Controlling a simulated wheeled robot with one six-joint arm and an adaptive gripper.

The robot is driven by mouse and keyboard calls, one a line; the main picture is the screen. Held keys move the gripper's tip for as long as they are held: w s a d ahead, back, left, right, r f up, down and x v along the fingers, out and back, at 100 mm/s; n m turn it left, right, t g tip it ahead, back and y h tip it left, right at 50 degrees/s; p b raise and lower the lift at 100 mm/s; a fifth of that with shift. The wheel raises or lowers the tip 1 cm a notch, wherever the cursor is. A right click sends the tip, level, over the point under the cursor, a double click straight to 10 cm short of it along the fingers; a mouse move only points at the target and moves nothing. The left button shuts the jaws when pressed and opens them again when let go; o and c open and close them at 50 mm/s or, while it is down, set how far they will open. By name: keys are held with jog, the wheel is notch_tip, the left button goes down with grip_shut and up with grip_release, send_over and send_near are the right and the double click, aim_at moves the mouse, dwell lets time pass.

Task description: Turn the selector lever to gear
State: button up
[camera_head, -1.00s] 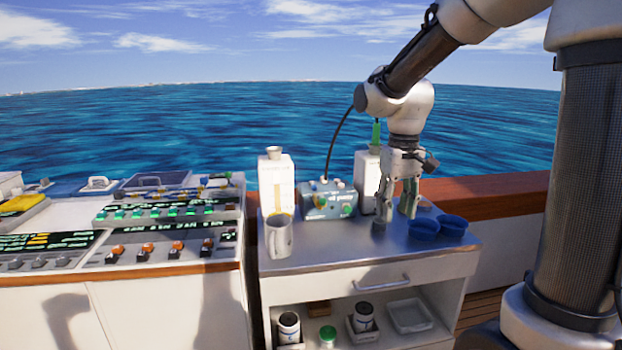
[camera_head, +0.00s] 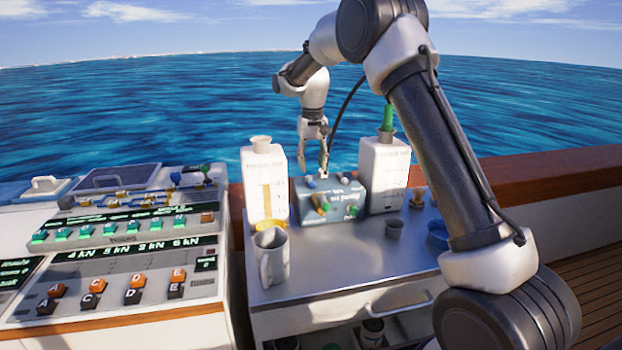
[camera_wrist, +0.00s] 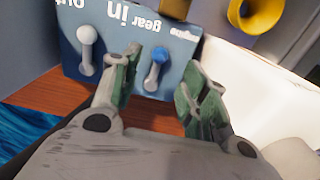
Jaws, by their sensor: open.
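The blue-grey control box (camera_head: 335,202) stands between two white canisters on the bench. In the wrist view its labelled face (camera_wrist: 125,40) appears upside down, with "gear" legible. A lever with a blue knob (camera_wrist: 160,56) is beside "gear", and I take it as the selector lever. A white-knobbed lever (camera_wrist: 87,36) sits between "in" and "out". My gripper (camera_wrist: 163,68) is open, with the blue knob seen between its fingers; I cannot tell whether they touch it. In the head view my gripper (camera_head: 325,168) points down over the box's top.
The left canister (camera_head: 265,185) and right canister (camera_head: 384,172) stand close beside the box. A metal mug (camera_head: 271,258) is at the front left of the bench (camera_head: 345,270). A switch console (camera_head: 120,250) lies left.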

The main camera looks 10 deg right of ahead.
aim_at(313, 182)
notch_tip(313, 182, down, 7)
jog(key=shift+r, duration=0.2)
grip_shut()
